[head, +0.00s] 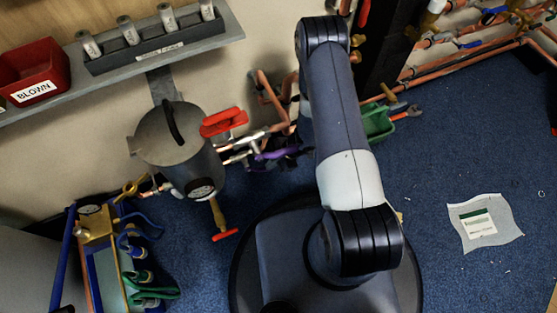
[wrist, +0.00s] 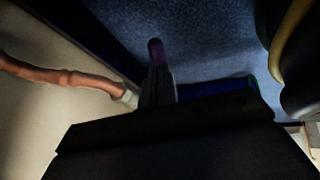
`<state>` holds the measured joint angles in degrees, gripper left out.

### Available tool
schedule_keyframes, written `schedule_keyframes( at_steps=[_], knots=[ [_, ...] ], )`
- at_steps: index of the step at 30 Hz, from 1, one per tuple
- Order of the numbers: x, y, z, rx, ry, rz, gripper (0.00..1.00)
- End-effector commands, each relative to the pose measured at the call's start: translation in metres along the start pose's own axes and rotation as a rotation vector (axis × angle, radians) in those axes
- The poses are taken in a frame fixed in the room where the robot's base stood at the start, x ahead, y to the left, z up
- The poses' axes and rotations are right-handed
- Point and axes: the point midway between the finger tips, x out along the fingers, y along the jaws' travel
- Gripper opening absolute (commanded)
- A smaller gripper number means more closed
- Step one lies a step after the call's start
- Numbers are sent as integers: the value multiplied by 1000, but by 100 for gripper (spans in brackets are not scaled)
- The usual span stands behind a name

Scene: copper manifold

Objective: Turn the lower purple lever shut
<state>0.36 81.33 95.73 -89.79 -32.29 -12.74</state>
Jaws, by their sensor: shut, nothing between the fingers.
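A purple lever (head: 275,154) shows in the head view on the copper pipework, just left of my arm. I cannot tell from this view whether it is the lower one. In the wrist view, a rounded purple lever end (wrist: 156,50) shows just past the tips of my gripper (wrist: 158,80). The gripper's fingers are together, with nothing held between them. They are close to the purple end, but I cannot tell whether they touch it. My arm hides the gripper in the head view. The rest of the lever is hidden in the wrist view.
A copper pipe (wrist: 60,77) runs along the wall at left in the wrist view. A grey canister (head: 180,150), a red handle (head: 223,122) and a green bin (head: 378,123) stand around the pipework. Blue floor at right is mostly clear, with a white sheet (head: 485,221).

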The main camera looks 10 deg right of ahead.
Motion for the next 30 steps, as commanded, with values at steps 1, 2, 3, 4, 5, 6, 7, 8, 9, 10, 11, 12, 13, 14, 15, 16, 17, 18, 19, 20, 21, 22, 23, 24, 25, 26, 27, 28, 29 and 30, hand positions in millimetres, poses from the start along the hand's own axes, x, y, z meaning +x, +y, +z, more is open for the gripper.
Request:
schedule_keyframes(
  at_steps=[1,2,3,4,5,6,7,8,9,10,11,12,13,14,15,16,17,18,19,20,21,22,23,24,25,26,27,28,29,30],
  knots=[
    [7,0,1,-1,0,0,0],
    [9,0,1,0,0,0,0],
    [10,0,0,0,0,0,0],
    [11,0,0,0,0,0,0],
    [12,0,0,0,0,0,0],
    [13,0,0,0,0,0,0],
    [13,0,0,0,0,0,0],
    [13,0,0,0,0,1,0],
    [12,0,0,0,0,1,0],
    [12,0,0,0,0,1,0],
    [12,0,0,0,0,1,0],
    [12,0,0,1,0,1,0],
    [12,0,0,1,0,1,0],
    [12,0,0,1,0,1,0],
    [12,0,0,1,0,1,0],
    [12,0,0,1,0,1,0],
    [12,0,0,1,0,1,0],
    [13,0,0,1,0,1,0],
    [13,0,0,1,0,1,0],
    [13,0,1,1,0,1,0],
    [14,0,1,1,0,1,0],
    [15,0,1,1,0,1,0],
    [15,0,2,1,0,0,0],
    [16,-1,2,1,0,0,0],
    [18,-1,3,1,0,0,0],
    [19,-1,4,1,0,0,0],
    [20,-2,5,1,0,0,0],
    [22,-2,5,1,0,0,0],
    [23,-2,6,1,0,0,0],
    [26,-3,7,1,0,0,0]
  ],
)
